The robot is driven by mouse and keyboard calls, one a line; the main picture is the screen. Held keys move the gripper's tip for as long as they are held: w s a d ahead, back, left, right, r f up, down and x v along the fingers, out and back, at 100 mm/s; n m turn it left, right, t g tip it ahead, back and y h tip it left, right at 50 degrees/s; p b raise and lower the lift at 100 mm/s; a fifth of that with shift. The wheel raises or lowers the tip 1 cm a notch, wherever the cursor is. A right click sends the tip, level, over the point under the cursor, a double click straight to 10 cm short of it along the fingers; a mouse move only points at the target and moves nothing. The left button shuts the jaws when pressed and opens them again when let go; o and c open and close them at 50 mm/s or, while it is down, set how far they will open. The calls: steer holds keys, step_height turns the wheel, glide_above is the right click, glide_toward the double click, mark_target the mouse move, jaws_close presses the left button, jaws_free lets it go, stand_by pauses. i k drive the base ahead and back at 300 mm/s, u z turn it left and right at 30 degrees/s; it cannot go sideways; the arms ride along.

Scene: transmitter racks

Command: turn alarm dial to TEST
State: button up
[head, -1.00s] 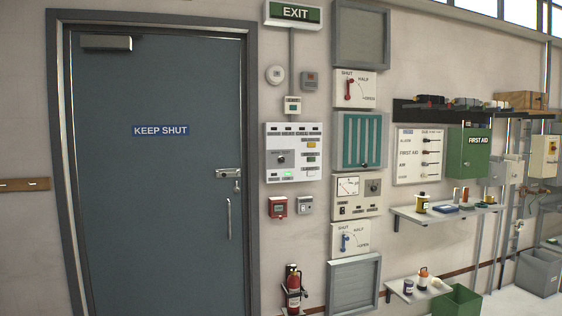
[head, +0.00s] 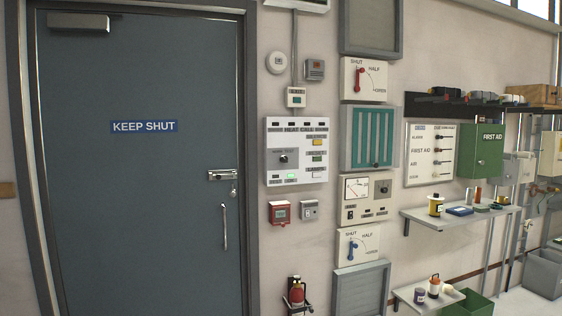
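The alarm panel (head: 275,176) is a white box on the wall just right of the door. Its black dial (head: 283,158) is on the left half of the panel, under small lettering. The lettering around the dial is too small to read surely, and I cannot tell which mark the dial points at. My gripper is not in view.
A grey door (head: 145,200) marked KEEP SHUT is to the left. A shelf (head: 455,222) juts out further right.

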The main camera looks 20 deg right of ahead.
mark_target(283, 159)
steer(key=z, duration=0.25)
steer(key=i, duration=0.75)
steer(key=u, duration=0.4)
steer(key=i, duration=1.95)
steer(key=z, duration=0.3)
